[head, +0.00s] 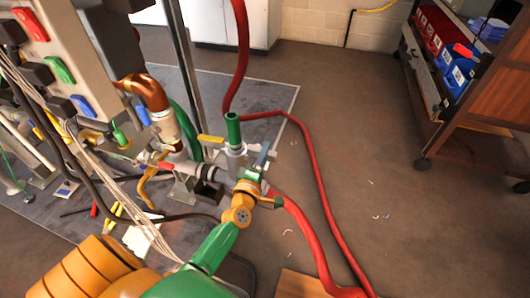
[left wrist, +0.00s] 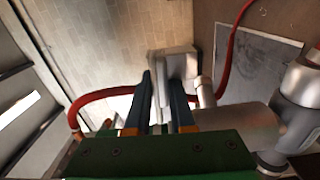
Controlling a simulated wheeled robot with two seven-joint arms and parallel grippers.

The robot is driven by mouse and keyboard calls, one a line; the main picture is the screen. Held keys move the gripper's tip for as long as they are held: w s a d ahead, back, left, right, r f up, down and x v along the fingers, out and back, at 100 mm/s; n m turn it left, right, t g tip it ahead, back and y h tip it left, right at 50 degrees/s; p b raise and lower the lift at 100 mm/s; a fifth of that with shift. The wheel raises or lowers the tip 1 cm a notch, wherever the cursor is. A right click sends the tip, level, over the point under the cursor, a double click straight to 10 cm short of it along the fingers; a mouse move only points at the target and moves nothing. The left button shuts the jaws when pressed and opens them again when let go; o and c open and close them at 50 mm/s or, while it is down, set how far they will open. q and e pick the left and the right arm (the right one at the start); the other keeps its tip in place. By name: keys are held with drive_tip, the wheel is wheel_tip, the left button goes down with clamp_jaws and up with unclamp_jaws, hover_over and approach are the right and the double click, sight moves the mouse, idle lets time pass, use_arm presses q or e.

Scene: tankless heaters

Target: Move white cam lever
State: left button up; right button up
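My left gripper (left wrist: 160,84) has its two dark fingers apart, with a gap between them. A pale grey-white block-like part (left wrist: 179,63), perhaps the white cam lever, lies at and just beyond the fingertips; I cannot tell whether the fingers touch it. In the head view my left gripper (head: 264,168) is beside the grey pipe fitting (head: 236,158) with the green top (head: 233,128). The lever cannot be made out clearly there, as the gripper and fitting crowd together. My right gripper is not in view.
Red hoses (head: 312,170) run across the floor right of the fitting. A yellow-handled valve (head: 211,139) is just left of it. The heater panel (head: 75,45) with coloured handles stands at left. A cart (head: 465,85) with bins is at upper right. The floor between is mostly clear.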

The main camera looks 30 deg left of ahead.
use_arm(q)
drive_tip(key=shift+o, duration=0.4)
drive_tip(key=p+v, duration=0.1)
drive_tip(key=v, duration=0.6)
